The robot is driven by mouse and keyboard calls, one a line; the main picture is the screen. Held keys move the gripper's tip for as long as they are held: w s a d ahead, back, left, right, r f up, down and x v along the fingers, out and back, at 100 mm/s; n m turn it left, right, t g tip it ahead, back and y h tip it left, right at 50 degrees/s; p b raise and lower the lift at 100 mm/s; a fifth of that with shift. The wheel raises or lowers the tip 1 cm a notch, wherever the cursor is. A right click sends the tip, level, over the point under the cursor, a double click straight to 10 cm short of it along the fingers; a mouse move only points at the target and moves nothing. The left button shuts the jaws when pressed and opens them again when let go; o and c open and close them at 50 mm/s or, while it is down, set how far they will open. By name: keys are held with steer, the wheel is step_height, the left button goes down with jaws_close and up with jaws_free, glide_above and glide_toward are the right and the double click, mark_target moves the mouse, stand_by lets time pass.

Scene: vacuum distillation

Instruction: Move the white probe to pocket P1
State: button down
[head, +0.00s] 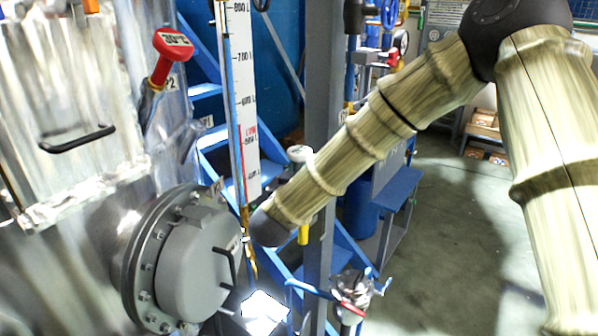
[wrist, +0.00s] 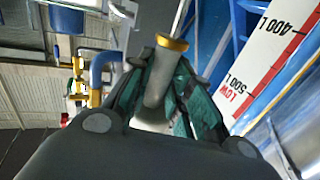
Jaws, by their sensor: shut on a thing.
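My gripper (wrist: 163,82) shows in the wrist view, with its dark teal-lined fingers closed around a pale cylinder with an orange-yellow band at its end. This cylinder appears to be the white probe (wrist: 159,76). In the head view my forearm comes down from the upper right to a dark wrist joint beside the level scale. A red probe (head: 173,45) stands tilted at the tank, by a label reading P2. A small label that seems to read P1 (head: 205,122) is lower right of it; the pocket opening is not clear.
The white level scale (head: 243,100) stands close to my wrist and shows large in the wrist view (wrist: 275,50). A grey post (head: 322,90) and blue stairs (head: 215,150) are behind. The bolted round flange (head: 195,270) juts out at lower left. Floor is open at right.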

steer(key=shift+s+a+r, duration=0.1)
steer(key=shift+s+r, duration=0.25)
steer(key=shift+s, duration=0.2)
steer(key=shift+s, duration=0.15)
steer(key=s+a+r+n+y+p, duration=0.2)
steer(key=a+r+y, duration=0.2)
steer(key=r+y, duration=0.3)
steer(key=s+a+r+n+y+p, duration=0.1)
steer(key=a+r+n+y, duration=0.2)
steer(key=r+y, duration=0.4)
steer(key=s+a+r+n+y+p, duration=0.2)
steer(key=r+y, duration=0.4)
steer(key=r, duration=0.8)
steer(key=a+n, duration=0.1)
steer(key=a, duration=0.1)
steer(key=shift+s+a+t+y+p, duration=0.3)
steer(key=shift+s+t+y, duration=0.05)
steer(key=shift+t+y, duration=0.05)
steer(key=shift+f+b, duration=0.15)
steer(key=shift+b, duration=0.45)
